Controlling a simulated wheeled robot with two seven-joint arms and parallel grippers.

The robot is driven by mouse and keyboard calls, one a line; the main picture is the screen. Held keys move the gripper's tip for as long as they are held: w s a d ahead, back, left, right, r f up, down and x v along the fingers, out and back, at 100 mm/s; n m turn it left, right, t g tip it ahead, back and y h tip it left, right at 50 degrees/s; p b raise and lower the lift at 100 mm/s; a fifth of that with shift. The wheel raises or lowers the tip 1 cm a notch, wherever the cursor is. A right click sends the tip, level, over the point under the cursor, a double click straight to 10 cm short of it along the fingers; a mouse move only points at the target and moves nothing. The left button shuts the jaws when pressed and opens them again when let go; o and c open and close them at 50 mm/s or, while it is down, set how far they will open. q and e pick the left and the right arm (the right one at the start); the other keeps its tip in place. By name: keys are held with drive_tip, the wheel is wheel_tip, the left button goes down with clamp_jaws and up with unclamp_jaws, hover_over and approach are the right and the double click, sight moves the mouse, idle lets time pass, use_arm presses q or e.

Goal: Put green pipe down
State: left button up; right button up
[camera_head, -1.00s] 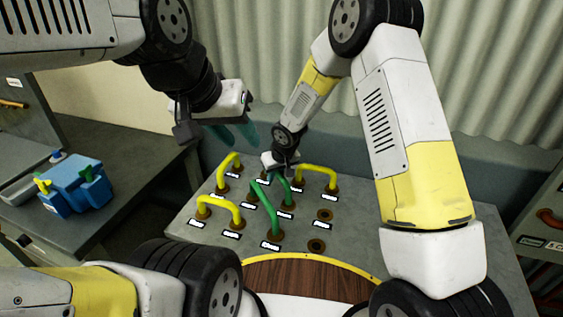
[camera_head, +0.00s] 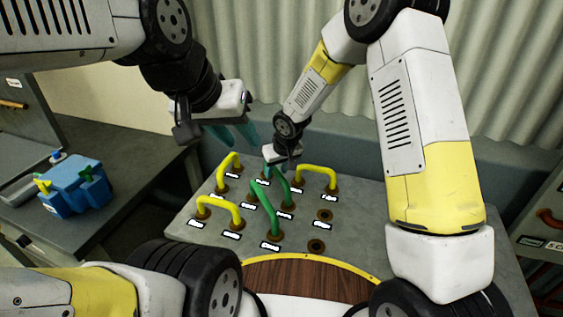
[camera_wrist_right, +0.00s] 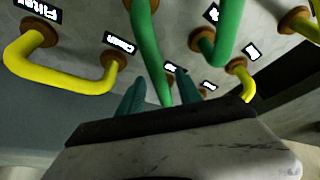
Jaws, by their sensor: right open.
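Two green pipes stand in sockets on the grey tabletop: the front green pipe (camera_head: 264,208) and the back green pipe (camera_head: 283,184). My right gripper (camera_head: 278,171) is at the top of the back green pipe in the head view, its fingertips partly hidden. In the right wrist view its two teal fingers (camera_wrist_right: 160,95) are apart, with a green pipe (camera_wrist_right: 147,42) showing between and beyond them. I cannot tell whether they touch it. My left gripper (camera_head: 236,136) is open and empty above the back left of the table.
Yellow pipes (camera_head: 317,170) stand in sockets around the green ones, at back left (camera_head: 225,167) and front left (camera_head: 222,200). Empty sockets (camera_head: 316,246) show at front right. White labels lie beside the sockets. A blue container (camera_head: 75,188) sits on the left bench. A corrugated wall stands behind.

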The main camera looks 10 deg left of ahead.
drive_tip(key=v, duration=0.8)
drive_tip(key=shift+d, duration=0.1)
drive_tip(key=shift+d+r, duration=0.2)
drive_tip(key=shift+r, duration=0.1)
drive_tip(key=s+d+r+m+t, duration=0.1)
drive_tip(key=s+d+r+m, duration=0.15)
drive_tip(key=d+r, duration=0.45)
drive_tip(key=s+d+r+m+t, duration=0.1)
drive_tip(key=s+d+r, duration=0.3)
drive_tip(key=d+r, duration=0.3)
drive_tip(key=s+d+r+m, duration=0.1)
drive_tip(key=s+d+r, duration=0.2)
drive_tip(key=s, duration=0.5)
drive_tip(key=s+d+r+m, duration=0.1)
drive_tip(key=s+d+r, duration=0.2)
drive_tip(key=s+d, duration=0.3)
drive_tip(key=s, duration=0.2)
drive_tip(key=shift+s+m+t, duration=0.3)
drive_tip(key=shift+s+m, duration=0.05)
drive_tip(key=shift+s, duration=0.05)
